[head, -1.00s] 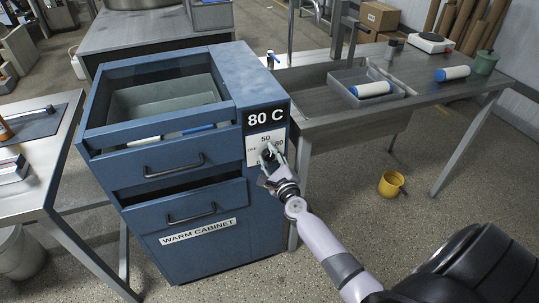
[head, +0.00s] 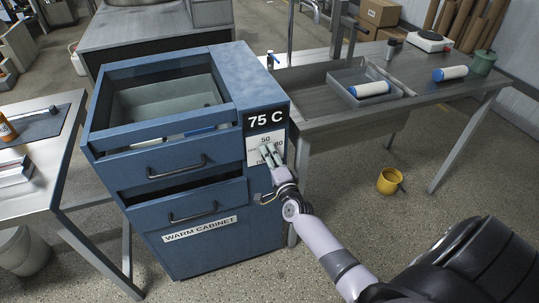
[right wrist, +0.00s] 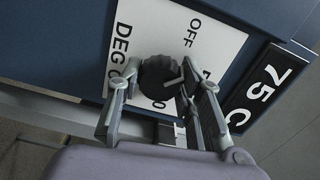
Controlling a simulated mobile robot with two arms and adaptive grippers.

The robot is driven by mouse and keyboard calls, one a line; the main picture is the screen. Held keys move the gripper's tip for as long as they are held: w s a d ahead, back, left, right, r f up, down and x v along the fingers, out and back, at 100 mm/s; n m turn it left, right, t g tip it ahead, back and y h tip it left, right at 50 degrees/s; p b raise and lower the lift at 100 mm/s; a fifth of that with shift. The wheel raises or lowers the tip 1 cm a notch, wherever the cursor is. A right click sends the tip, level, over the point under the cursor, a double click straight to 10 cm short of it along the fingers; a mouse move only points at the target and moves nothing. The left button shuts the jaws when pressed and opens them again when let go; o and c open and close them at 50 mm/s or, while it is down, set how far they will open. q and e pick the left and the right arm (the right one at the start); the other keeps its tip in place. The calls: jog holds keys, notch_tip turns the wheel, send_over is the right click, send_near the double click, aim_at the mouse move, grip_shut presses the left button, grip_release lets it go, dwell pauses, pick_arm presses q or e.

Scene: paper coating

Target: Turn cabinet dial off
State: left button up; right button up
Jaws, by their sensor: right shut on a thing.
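The blue warm cabinet (head: 215,250) stands in the middle of the head view, with a black display (head: 265,118) reading 75 C. Below it is a white dial plate (head: 252,150). In the right wrist view the round dark dial (right wrist: 158,80) sits on the plate, its white pointer line towards the right side of the picture, away from the word OFF. My right gripper (right wrist: 163,87) is shut on the dial, one finger on each side. In the head view my right gripper (head: 270,157) largely hides the dial. My left gripper is out of view.
The cabinet's upper drawer (head: 160,160) and lower drawer (head: 190,203) are pulled partly out. A grey table (head: 420,85) with a tray (head: 345,95) stands to the right. A yellow bucket (head: 388,182) is on the floor. Another table (head: 30,190) stands left.

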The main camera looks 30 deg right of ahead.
jog(key=n+p, duration=0.1)
jog(key=n, duration=0.4)
jog(key=shift+n, duration=0.3)
jog(key=shift+p, duration=0.3)
jog(key=o, duration=1.2)
jog(key=shift+c, duration=0.2)
jog(key=v, duration=1.2)
jog(key=shift+a, duration=0.1)
